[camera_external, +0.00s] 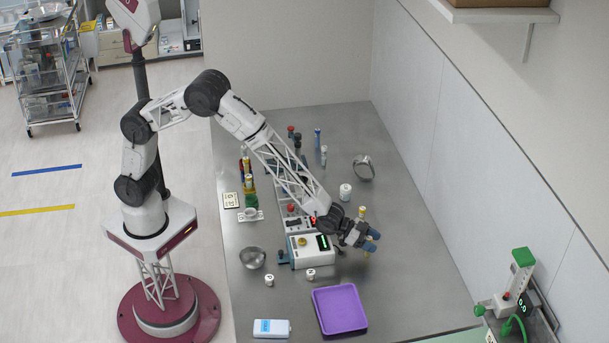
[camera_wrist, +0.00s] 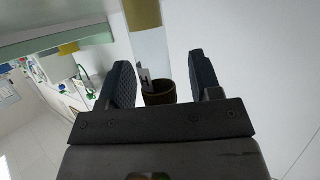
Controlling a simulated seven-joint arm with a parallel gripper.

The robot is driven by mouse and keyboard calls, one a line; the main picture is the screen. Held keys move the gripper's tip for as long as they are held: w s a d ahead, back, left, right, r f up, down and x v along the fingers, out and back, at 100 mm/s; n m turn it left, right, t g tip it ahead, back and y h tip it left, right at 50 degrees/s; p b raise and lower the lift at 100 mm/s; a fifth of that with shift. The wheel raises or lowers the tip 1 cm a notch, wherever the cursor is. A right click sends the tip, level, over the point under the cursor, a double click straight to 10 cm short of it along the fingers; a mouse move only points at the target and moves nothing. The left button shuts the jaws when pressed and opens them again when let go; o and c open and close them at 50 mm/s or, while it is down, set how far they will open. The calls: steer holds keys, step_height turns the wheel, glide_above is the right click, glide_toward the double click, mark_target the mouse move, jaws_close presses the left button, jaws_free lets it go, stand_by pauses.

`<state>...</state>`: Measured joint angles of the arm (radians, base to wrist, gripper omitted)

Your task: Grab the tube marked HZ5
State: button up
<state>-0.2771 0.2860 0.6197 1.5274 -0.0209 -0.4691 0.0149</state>
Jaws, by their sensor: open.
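In the wrist view a clear tube (camera_wrist: 150,50) with a yellow band and a dark olive end stands between the fingers of my gripper (camera_wrist: 160,64). A small label on it shows what looks like an H; the rest of the mark is not readable, so I cannot confirm HZ5. My fingers are open, with gaps seen on both sides of the tube.
Several other tubes, including a blue one (camera_external: 317,138), stand farther back. A device with a green display (camera_external: 311,251) is left of my gripper.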

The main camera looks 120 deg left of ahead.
stand_by(0.5)
jaws_close()
